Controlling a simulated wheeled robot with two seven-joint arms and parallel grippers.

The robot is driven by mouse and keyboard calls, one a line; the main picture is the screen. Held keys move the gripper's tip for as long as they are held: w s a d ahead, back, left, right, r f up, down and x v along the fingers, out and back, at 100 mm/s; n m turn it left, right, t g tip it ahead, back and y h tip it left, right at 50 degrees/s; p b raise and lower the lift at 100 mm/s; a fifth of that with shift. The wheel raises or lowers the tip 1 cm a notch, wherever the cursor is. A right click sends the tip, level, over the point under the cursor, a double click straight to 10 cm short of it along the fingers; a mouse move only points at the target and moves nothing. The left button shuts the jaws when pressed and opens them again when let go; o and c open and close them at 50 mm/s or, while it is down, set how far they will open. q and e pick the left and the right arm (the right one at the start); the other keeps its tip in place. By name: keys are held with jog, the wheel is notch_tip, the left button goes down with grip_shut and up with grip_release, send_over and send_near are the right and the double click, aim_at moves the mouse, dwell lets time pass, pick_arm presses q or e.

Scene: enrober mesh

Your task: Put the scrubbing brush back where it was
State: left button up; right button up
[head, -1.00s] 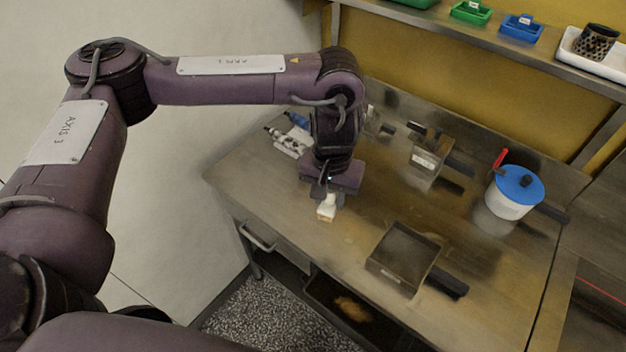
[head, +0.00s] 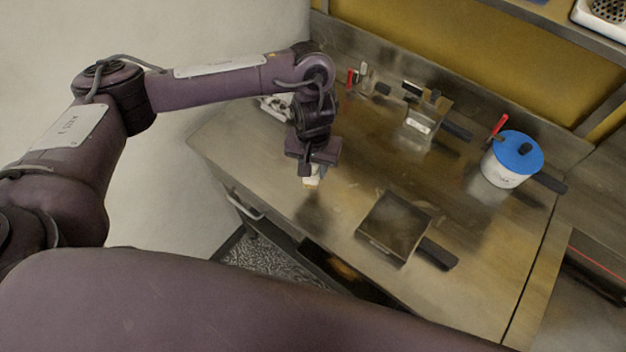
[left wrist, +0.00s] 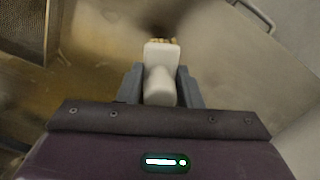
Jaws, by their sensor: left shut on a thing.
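My left gripper (head: 311,168) is above the left part of the steel table (head: 335,225), pointing down. It is shut on the scrubbing brush (head: 311,180), which has a white body and tan bristles at its lower end. In the left wrist view the brush (left wrist: 160,80) sits between the two grey fingers, its bristles at the far end. A dark shadow lies on the table near it, and the brush looks apart from the surface. My right gripper is not in view.
A square steel pan (head: 395,228) with a dark handle lies right of the gripper. A smaller steel container (head: 421,122) stands behind. A white pot (head: 505,170) with a blue lid stands at right. White cloth-like items (head: 275,105) lie behind my wrist. A drawer handle (head: 245,207) is at the front.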

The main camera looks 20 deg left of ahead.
aim_at(313, 181)
pick_arm(q)
jog(key=shift+f, duration=0.95)
notch_tip(313, 181, down, 3)
jog(key=shift+s+f+b, duration=0.15)
jog(key=shift+f+b, duration=0.05)
jog(key=shift+b, duration=0.7)
jog(key=shift+f, duration=0.25)
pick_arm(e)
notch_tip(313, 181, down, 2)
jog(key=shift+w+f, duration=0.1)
pick_arm(q)
jog(key=o, duration=0.9)
jog(key=shift+f, duration=0.1)
